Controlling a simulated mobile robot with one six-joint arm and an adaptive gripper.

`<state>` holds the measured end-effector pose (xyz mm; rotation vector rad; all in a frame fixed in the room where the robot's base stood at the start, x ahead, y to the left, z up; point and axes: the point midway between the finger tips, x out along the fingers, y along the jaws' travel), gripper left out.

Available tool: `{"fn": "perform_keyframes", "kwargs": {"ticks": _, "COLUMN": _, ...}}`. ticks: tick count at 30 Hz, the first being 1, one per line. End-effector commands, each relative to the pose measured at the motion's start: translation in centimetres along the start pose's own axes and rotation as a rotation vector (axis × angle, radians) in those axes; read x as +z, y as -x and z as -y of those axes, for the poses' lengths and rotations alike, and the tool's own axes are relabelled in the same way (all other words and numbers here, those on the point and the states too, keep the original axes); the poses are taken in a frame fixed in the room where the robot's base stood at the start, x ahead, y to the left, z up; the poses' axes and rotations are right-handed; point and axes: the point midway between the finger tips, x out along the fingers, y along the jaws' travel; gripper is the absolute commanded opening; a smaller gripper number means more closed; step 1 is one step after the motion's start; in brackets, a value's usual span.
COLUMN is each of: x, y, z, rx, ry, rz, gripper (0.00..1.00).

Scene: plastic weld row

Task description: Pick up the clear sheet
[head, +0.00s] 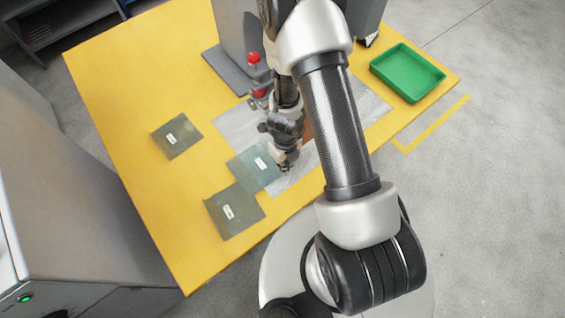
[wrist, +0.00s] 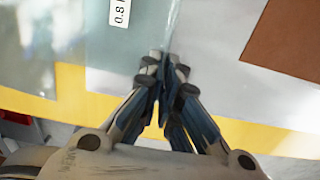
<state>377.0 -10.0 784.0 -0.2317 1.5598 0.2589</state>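The clear sheet (head: 252,168) is a bluish, see-through square with a white label. It lies across the left part of the grey mat, with one corner near a darker sheet. In the wrist view the clear sheet (wrist: 118,55) shows part of its label, reading "0.8". My gripper (head: 285,170) is at the sheet's right edge. In the wrist view my gripper's fingertips (wrist: 166,62) are close together over that edge, with the thin sheet between them. I cannot tell whether the sheet is raised off the mat.
Two darker labelled sheets lie on the yellow table, one farther left (head: 176,137) and one in front (head: 233,211). A grey mat (head: 235,125) holds a brown piece (wrist: 286,38). The table's front edge is near.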

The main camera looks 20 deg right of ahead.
Motion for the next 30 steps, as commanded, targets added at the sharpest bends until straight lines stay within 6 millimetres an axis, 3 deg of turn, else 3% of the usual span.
{"fn": "perform_keyframes", "kwargs": {"ticks": 11, "x": 0.0, "y": 5.3, "z": -0.1, "rx": 0.0, "ry": 0.001, "rz": 0.0, "gripper": 0.0}}
{"fn": "perform_keyframes", "kwargs": {"ticks": 24, "x": 0.0, "y": 14.5, "z": -0.2, "rx": 0.0, "ry": -0.001, "rz": 0.0, "gripper": 0.0}}
{"fn": "perform_keyframes", "kwargs": {"ticks": 30, "x": 0.0, "y": 17.7, "z": -0.3, "rx": 0.0, "ry": 0.0, "rz": 0.0, "gripper": 0.0}}
